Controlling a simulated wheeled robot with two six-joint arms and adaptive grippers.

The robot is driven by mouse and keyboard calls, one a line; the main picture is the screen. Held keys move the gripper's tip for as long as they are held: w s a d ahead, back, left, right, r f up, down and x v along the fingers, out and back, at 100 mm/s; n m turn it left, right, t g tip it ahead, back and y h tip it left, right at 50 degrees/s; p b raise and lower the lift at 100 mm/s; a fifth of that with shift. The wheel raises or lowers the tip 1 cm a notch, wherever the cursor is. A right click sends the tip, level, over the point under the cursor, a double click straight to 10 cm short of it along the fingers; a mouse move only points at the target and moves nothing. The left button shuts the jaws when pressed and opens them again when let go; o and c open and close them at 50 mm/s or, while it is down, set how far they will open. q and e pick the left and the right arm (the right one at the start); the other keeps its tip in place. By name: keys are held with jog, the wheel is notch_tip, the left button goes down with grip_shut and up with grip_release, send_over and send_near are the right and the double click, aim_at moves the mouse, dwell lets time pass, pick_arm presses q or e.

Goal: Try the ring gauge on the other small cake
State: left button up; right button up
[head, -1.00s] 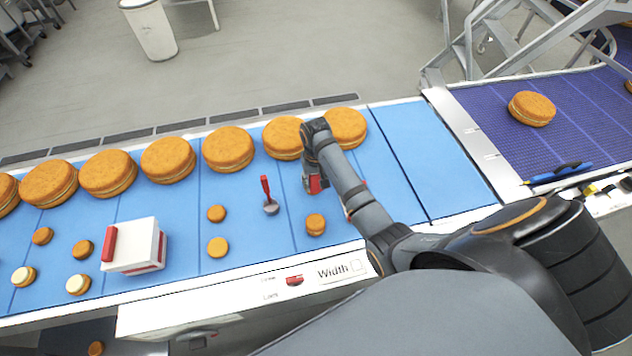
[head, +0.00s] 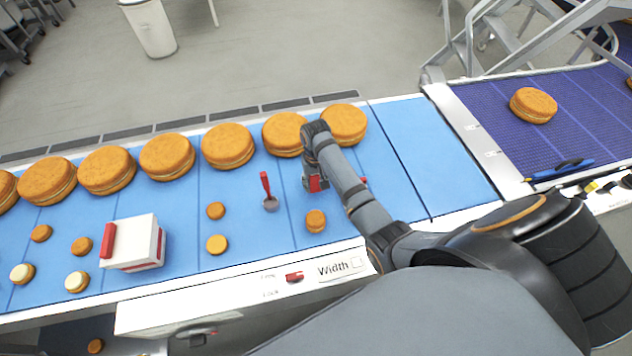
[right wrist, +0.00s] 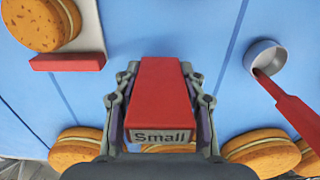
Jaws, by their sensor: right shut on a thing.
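A small grey ring with a long red handle (head: 269,199), which looks like the ring gauge, stands on the blue belt; it also shows in the right wrist view (right wrist: 264,57). My right gripper (head: 315,183) is to the right of it and does not touch it. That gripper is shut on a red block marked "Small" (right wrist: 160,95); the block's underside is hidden. Small brown cakes lie near: one (head: 316,222) in front of my right gripper, two (head: 216,211) (head: 217,245) left of the ring. My left gripper is not in view.
A row of large cakes (head: 228,146) lines the far side of the belt. A white box with a red handle (head: 133,242) stands left. In the right wrist view a cake (right wrist: 35,20) lies by a red bar (right wrist: 67,62), mostly hidden by my arm in the head view.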

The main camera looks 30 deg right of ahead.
jog(key=shift+f+b, duration=0.75)
jog(key=shift+f, duration=1.2)
jog(key=shift+r, duration=0.1)
dwell(1.0)
notch_tip(320, 180, up, 3)
jog(key=p, duration=0.2)
jog(key=shift+f+p, duration=0.2)
jog(key=shift+p, duration=0.15)
jog(key=shift+r, duration=3.5)
